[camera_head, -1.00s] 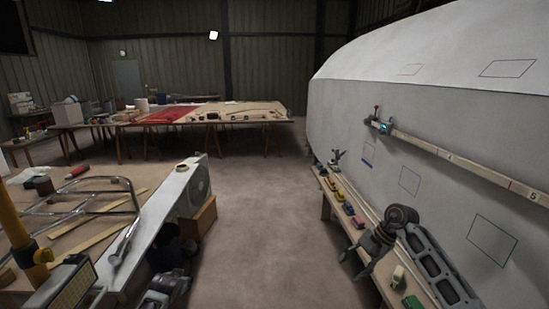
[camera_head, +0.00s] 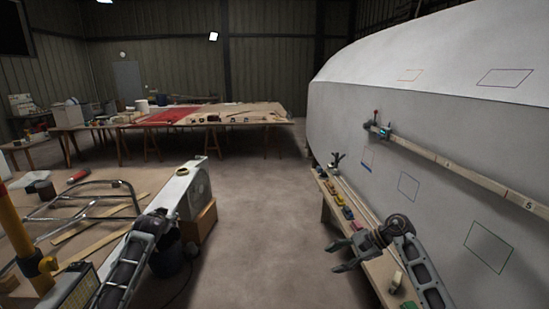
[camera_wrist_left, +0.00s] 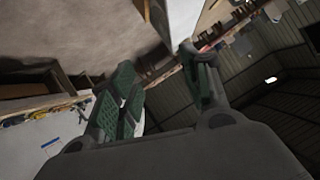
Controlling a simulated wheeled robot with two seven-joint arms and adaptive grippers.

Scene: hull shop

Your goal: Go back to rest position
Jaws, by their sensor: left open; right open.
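My right gripper (camera_head: 340,257) is open and empty in the head view. Its fingers point left, over the floor beside the right-hand bench (camera_head: 333,208). My left arm comes in from the lower left of the head view, in front of the left worktable (camera_head: 98,205); its fingers are hard to make out there. In the left wrist view my left gripper (camera_wrist_left: 162,88) shows two green-padded fingers set apart, with nothing held between them.
The large white hull (camera_head: 400,140) fills the right side, with a marked batten (camera_head: 450,166) on it. The bench below it carries small coloured blocks and tools. The floor (camera_head: 265,220) between is clear.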

